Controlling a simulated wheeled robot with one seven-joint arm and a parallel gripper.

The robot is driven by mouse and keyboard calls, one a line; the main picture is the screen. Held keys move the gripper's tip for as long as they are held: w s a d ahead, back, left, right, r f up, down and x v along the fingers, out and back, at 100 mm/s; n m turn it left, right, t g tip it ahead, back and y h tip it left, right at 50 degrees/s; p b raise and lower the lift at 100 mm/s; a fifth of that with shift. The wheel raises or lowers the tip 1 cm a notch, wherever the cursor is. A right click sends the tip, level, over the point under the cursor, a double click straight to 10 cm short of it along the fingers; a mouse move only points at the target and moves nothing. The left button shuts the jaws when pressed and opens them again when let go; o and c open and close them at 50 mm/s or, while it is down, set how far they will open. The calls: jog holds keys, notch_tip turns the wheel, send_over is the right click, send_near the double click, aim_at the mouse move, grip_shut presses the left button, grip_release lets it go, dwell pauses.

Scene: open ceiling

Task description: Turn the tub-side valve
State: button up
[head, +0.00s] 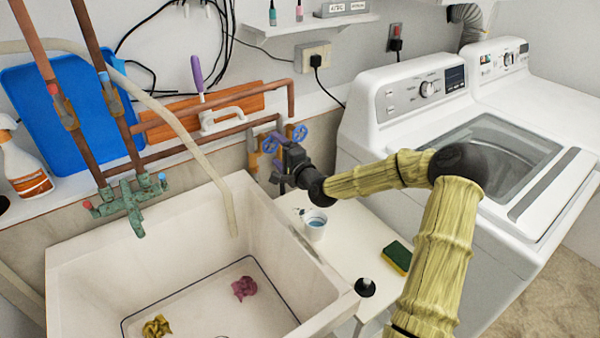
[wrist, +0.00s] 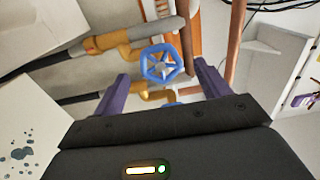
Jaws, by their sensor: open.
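Two blue valve handwheels sit on brass valves by the wall, right of the tub. The tub-side wheel (head: 270,145) is the left one in the head view; the other wheel (head: 299,132) is to its right. My gripper (head: 278,172) is open, its purple fingers close to the valves. In the wrist view, a blue wheel (wrist: 160,63), seemingly the tub-side one, appears between the spread fingers of my gripper (wrist: 160,73). Nothing is held, and I cannot tell whether a finger touches the wheel. The second wheel (wrist: 172,104) is mostly hidden by the gripper body.
The white tub (head: 180,225) stands left, with cloths inside. A small white table (head: 350,240) with a cup (head: 314,224) and sponge (head: 397,257) lies below my arm. The washer (head: 400,110) stands right. Copper pipes (wrist: 237,45) run close to the valves.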

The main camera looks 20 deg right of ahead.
jog(key=v, duration=1.1)
jog(key=shift+s+b, duration=0.25)
jog(key=shift+b, duration=0.05)
jog(key=shift+r, duration=0.1)
